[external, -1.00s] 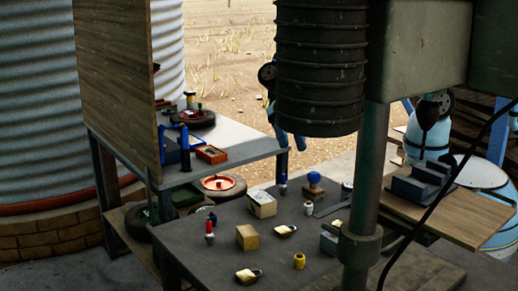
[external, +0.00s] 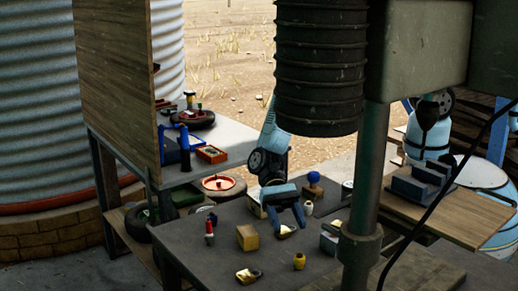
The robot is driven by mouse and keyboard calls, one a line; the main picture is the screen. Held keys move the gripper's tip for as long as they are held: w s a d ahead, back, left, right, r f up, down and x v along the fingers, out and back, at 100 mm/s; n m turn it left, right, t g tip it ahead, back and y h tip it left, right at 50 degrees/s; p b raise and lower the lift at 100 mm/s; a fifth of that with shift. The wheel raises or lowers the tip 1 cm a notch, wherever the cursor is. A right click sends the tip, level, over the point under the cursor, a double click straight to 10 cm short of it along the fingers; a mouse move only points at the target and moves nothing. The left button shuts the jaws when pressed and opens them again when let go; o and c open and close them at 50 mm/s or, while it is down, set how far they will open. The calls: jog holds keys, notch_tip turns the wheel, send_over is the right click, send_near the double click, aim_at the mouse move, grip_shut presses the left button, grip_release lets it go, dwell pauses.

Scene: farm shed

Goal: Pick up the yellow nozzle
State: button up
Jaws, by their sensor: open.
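The yellow nozzle (external: 299,261) stands on the dark tabletop (external: 330,275), near its front middle. It is small, with a darker band near the top. My gripper (external: 289,225) is blue and points down over the table, behind the nozzle and slightly left of it. Its two fingers are apart and nothing shows held between them. It appears above or around a brass padlock (external: 287,231), which it partly hides; I cannot tell its exact height. The nozzle is fully in view and apart from the fingers.
A tan block (external: 247,238) and a second padlock (external: 248,275) lie left of the nozzle. A red-and-white bottle (external: 210,232) stands further left. A grey block (external: 329,240) and a small white item (external: 308,208) are near my gripper. A post (external: 362,215) stands right.

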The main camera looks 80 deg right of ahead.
aim_at(298, 254)
jog(key=x, duration=0.5)
jog(key=shift+a, duration=0.1)
jog(key=shift+w+f+x, duration=0.1)
jog(key=shift+f+x, duration=0.05)
jog(key=shift+x, duration=0.85)
jog(key=shift+w+f+x, duration=0.1)
jog(key=shift+x, duration=0.85)
jog(key=shift+w+f+x, duration=0.1)
jog(key=shift+f+x, duration=0.05)
jog(key=shift+x, duration=0.85)
jog(key=c, duration=1)
jog(key=shift+r, duration=0.15)
jog(key=shift+c, duration=0.2)
